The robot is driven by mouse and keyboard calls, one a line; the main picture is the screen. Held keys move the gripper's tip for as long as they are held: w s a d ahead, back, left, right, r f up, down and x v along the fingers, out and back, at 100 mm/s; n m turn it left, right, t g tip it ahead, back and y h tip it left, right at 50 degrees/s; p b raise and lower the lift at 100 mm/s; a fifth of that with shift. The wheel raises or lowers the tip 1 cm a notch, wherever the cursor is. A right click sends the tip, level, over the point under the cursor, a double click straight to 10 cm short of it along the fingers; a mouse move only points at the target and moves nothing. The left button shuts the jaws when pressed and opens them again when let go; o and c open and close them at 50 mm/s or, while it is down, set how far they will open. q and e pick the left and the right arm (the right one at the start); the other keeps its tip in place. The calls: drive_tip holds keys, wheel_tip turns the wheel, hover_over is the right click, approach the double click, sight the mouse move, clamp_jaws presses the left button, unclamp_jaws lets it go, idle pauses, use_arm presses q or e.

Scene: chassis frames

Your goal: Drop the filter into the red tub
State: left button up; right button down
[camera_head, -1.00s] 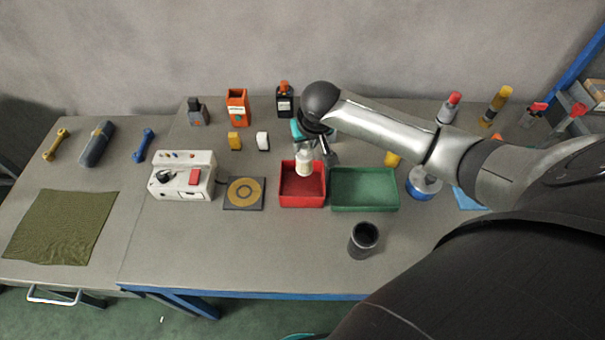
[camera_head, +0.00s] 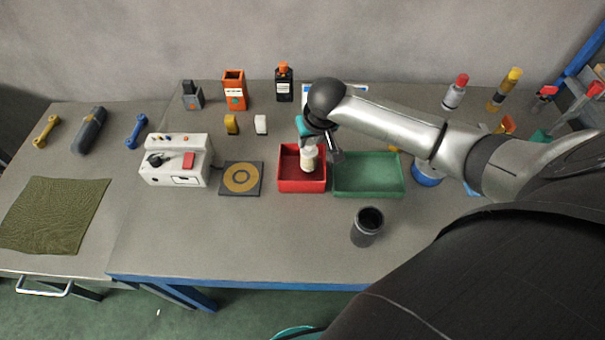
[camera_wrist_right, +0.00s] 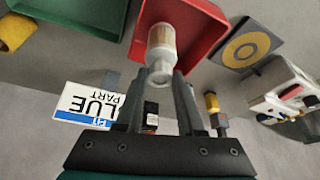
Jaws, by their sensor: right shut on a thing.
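The filter (camera_head: 309,159) is a small cream and white cylinder with a narrower neck. My right gripper (camera_head: 318,146) is shut on it and holds it over the red tub (camera_head: 301,185), near the tub's right side. In the right wrist view the filter (camera_wrist_right: 161,48) sits between the fingertips of the gripper (camera_wrist_right: 163,80), with the red tub (camera_wrist_right: 205,22) behind it. I cannot tell whether the filter's lower end is below the rim. The tub's visible floor looks empty. My left gripper is not in view.
A green tray (camera_head: 368,188) stands directly right of the tub. A dark cup (camera_head: 367,227) stands in front of the tray. A square pad with a yellow ring (camera_head: 241,178) and a white control box (camera_head: 175,161) are to the left.

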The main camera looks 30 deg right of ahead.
drive_tip(key=shift+f, duration=0.35)
drive_tip(key=shift+c, duration=2.2)
unclamp_jaws()
drive_tip(key=shift+r, duration=0.1)
drive_tip(key=p+v, duration=0.2)
drive_tip(key=v, duration=1.3)
drive_tip(key=shift+s, duration=0.15)
